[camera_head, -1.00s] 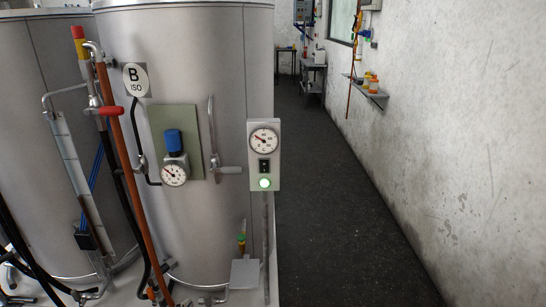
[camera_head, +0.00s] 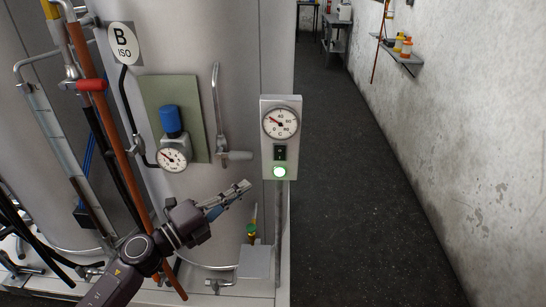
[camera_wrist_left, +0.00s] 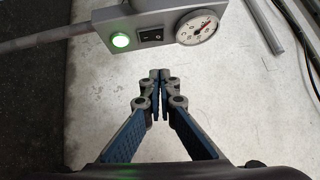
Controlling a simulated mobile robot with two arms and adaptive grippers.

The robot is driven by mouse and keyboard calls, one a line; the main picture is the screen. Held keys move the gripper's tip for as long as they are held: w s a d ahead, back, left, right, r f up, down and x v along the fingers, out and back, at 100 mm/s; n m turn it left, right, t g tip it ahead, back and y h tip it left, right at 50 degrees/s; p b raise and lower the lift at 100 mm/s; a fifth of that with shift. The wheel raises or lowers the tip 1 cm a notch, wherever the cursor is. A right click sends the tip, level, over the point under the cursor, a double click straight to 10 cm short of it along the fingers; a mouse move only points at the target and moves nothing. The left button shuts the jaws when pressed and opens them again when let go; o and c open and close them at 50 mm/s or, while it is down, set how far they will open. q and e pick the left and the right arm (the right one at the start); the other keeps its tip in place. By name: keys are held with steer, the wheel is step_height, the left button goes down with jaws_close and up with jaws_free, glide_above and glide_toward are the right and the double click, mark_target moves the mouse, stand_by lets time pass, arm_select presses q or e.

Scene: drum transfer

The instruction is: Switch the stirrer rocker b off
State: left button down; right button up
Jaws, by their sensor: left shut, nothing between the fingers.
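The stirrer rocker (camera_head: 280,153) is a small black switch on a grey panel (camera_head: 267,165) on a post in front of tank B. A round dial (camera_head: 281,122) sits above it and a lit green lamp (camera_head: 279,172) below it. The left wrist view also shows the rocker (camera_wrist_left: 151,35), between the green lamp (camera_wrist_left: 120,40) and the dial (camera_wrist_left: 197,27). My left gripper (camera_head: 246,186) is shut and empty, below and left of the panel, apart from it. The left wrist view shows its fingertips (camera_wrist_left: 159,75) together. My right gripper is not in view.
Tank B (camera_head: 230,60) carries a blue-capped regulator (camera_head: 171,122) with a gauge, a bent handle and pipes at the left. A small grey box (camera_head: 256,262) stands low beside the post. The aisle floor (camera_head: 350,200) at the right is clear.

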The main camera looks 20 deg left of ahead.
arm_select(q)
steer(key=w, duration=0.1)
steer(key=p, duration=0.3)
glide_toward(282, 151)
steer(key=s+d, duration=0.1)
steer(key=d, duration=0.2)
steer(key=w, duration=0.4)
steer(key=w+p, duration=0.1)
steer(key=w, duration=0.1)
steer(key=shift+r, duration=0.3)
steer(key=shift+w+d, duration=0.1)
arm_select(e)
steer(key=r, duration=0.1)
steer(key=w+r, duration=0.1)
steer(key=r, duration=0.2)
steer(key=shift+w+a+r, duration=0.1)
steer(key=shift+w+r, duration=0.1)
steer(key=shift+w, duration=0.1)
